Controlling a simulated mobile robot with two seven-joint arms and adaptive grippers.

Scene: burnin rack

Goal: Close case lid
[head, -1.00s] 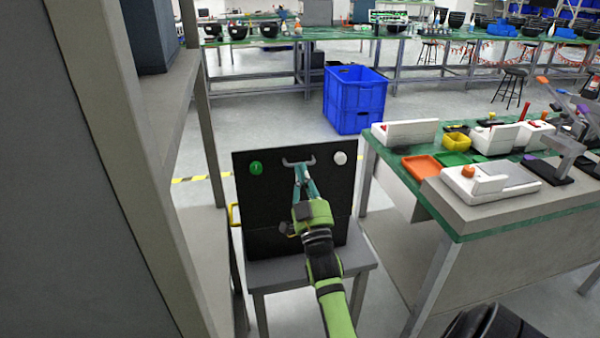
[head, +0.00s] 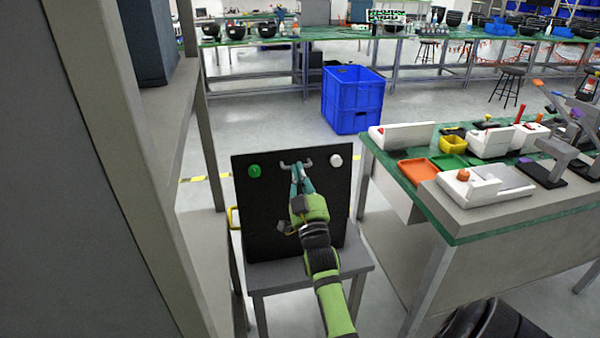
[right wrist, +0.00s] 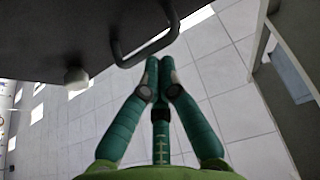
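The case lid (head: 277,215) is a black panel, standing near upright on a small grey table, with a green knob, a white knob and a grey handle (head: 284,165) along its top. My right gripper (head: 297,168) is at the handle, in front of the lid. In the right wrist view, my right gripper's teal fingers (right wrist: 158,68) have their tips together, right at the handle bar (right wrist: 147,50). I cannot tell whether the bar is between them. The case interior is hidden. My left gripper is not in view.
The small grey table (head: 312,276) carries the case. A grey shelf frame (head: 208,140) stands close on the left. A green-topped workbench (head: 480,222) with trays and devices stands on the right. A blue crate (head: 352,105) is on the floor behind.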

